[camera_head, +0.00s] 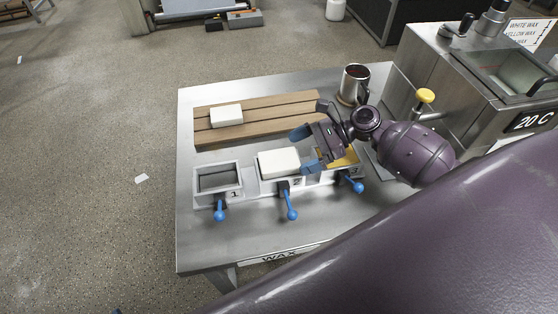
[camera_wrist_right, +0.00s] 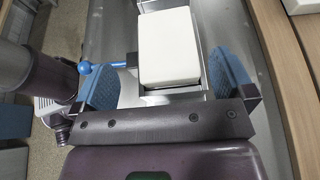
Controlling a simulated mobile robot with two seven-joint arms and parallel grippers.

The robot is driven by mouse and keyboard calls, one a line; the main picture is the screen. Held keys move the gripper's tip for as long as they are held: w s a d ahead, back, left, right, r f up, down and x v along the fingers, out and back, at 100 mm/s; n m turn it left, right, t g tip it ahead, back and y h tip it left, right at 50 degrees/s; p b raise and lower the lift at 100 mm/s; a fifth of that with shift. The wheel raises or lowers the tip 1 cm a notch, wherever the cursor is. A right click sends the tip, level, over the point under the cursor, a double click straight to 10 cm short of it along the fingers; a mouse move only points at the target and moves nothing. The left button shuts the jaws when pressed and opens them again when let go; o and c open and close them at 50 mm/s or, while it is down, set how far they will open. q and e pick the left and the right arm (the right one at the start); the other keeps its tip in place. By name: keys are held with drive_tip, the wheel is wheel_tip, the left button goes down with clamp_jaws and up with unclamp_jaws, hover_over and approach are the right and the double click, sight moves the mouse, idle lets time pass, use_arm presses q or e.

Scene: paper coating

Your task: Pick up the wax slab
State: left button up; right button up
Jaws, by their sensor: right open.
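A white wax slab (camera_head: 279,163) lies in the middle mold of a row of metal molds on the table. It also shows in the right wrist view (camera_wrist_right: 168,47), ahead of the right gripper and lined up between its fingers. My right gripper (camera_head: 306,150) is open and empty, with blue finger pads, just right of this slab; in the wrist view (camera_wrist_right: 165,82) its fingers are wide apart. A second white slab (camera_head: 226,116) lies on the slatted wooden board (camera_head: 265,112). My left gripper is not in view.
The left mold (camera_head: 219,179) looks empty; the right mold holds something yellow (camera_head: 346,158), partly hidden by my gripper. Blue-knobbed levers (camera_head: 291,213) stick out in front. A metal pitcher (camera_head: 352,82) and a machine (camera_head: 455,85) stand behind and right. The table front (camera_head: 250,232) is clear.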

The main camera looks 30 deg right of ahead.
sight(280, 159)
drive_tip(key=shift+w+x, duration=0.15)
drive_tip(key=shift+x, duration=1.25)
drive_tip(key=shift+w+x, duration=0.1)
drive_tip(key=shift+x, duration=1.3)
drive_tip(key=shift+d+f, duration=0.1)
drive_tip(key=shift+d, duration=0.05)
drive_tip(key=c, duration=1)
drive_tip(key=shift+c, duration=0.2)
